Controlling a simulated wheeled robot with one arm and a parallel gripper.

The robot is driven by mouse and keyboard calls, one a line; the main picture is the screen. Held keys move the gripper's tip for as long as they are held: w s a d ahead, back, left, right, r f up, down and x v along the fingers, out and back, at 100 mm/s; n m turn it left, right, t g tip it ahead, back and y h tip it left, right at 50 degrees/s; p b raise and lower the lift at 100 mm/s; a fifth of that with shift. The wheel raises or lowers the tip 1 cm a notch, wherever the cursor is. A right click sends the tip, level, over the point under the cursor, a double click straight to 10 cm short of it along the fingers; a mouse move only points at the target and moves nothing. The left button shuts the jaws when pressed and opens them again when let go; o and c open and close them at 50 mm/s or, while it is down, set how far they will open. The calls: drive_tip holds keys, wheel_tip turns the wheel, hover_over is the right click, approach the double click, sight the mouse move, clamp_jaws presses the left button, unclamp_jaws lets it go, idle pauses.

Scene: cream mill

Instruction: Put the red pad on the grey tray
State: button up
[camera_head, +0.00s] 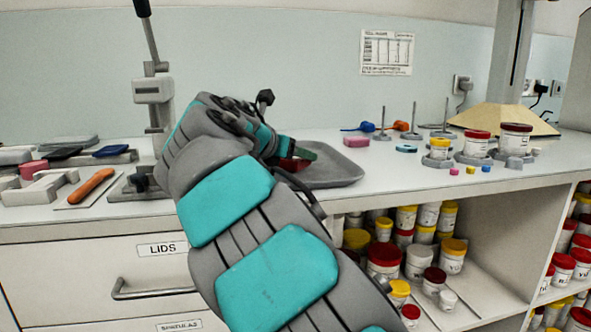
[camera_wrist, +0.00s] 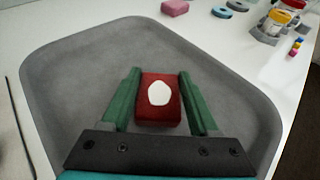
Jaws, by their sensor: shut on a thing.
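The red pad (camera_wrist: 161,115), a dark red block with a white spot on its top, sits between the green fingers of my gripper (camera_wrist: 160,76). My gripper is shut on it. In the head view the pad (camera_head: 292,165) shows only partly, behind my arm and beside a green finger. The grey tray (camera_head: 338,172) is a shallow tray with a raised rim on the counter, partly hidden by my arm. In the wrist view the tray (camera_wrist: 75,80) spreads under and around the gripper and pad. I cannot tell whether the pad touches the tray floor.
A pink block (camera_head: 356,141) and a teal ring (camera_head: 406,148) lie beyond the tray. Several jars (camera_head: 478,143) and thin posts stand at the right. The tray holds nothing else visible.

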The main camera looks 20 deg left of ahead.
drive_tip(key=shift+f, duration=0.1)
drive_tip(key=o, duration=1.3)
drive_tip(key=p+v, duration=0.1)
drive_tip(key=v, duration=1.1)
drive_tip(key=shift+s, duration=0.1)
